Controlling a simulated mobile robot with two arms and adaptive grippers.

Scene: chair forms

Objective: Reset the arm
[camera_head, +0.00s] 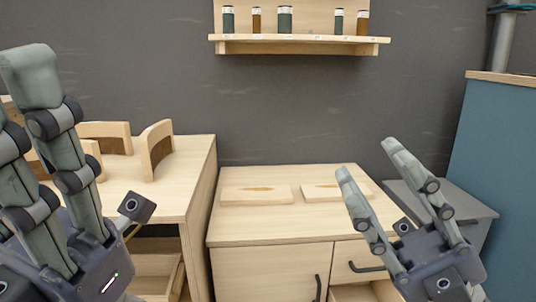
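My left gripper (18,95) fills the left edge, close to the camera. Its grey jointed fingers point up, stand apart and hold nothing visible; part of it is cut off by the frame. My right gripper (367,160) is at the lower right, in front of the low cabinet. Its two visible fingers point up and to the left, with a clear gap between them and nothing in it.
A low wooden cabinet (280,233) bears two flat wooden boards (257,195). A wooden desk (190,190) with curved wooden pieces (157,150) stands left, with open drawers below. A wall shelf (300,47) holds several jars. A blue panel (503,170) stands right.

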